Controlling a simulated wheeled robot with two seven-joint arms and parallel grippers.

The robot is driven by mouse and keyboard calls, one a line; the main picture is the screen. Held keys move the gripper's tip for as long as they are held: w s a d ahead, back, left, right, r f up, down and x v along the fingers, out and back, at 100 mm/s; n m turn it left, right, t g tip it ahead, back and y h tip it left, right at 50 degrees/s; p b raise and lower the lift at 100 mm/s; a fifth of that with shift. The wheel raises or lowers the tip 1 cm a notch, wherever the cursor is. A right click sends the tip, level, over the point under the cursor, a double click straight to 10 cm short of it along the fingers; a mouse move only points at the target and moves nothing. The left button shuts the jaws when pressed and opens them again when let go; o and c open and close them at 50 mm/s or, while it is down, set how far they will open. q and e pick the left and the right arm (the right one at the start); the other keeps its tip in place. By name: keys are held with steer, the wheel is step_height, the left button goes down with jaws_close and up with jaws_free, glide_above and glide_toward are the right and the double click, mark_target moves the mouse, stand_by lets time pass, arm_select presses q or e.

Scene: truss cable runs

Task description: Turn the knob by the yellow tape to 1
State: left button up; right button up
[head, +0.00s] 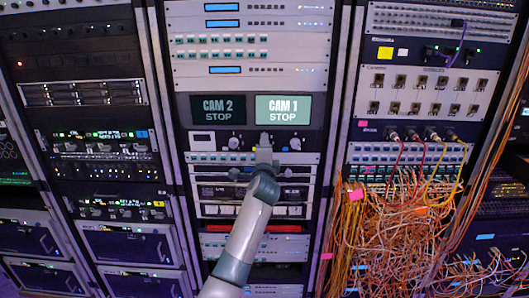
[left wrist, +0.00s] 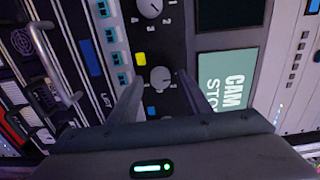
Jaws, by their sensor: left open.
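A grey round knob (left wrist: 160,77) on a dark panel sits between the fingers of my left gripper in the left wrist view. A small yellow tape piece (left wrist: 140,59) is beside it. Small white marks surround the knob, but I cannot read its setting surely. My left gripper (left wrist: 158,92) is open, one finger on each side of the knob; contact is not clear. My right gripper is not in view.
Another knob (left wrist: 150,8) is at the top edge of the left wrist view. In the head view, knobs show left (head: 234,143) and right (head: 295,143) of my gripper. Orange cables (head: 390,235) hang tangled at the right. A metal handle (left wrist: 48,62) protrudes nearby.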

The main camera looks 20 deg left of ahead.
arm_select(q)
steer(key=shift+s, duration=0.1)
steer(key=b+v, duration=0.3)
steer(key=v, duration=1.4)
steer(key=shift+b, duration=0.3)
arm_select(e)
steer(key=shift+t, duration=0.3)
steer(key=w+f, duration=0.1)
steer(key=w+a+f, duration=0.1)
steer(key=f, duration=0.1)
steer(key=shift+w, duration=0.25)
arm_select(q)
steer(key=shift+s, duration=0.1)
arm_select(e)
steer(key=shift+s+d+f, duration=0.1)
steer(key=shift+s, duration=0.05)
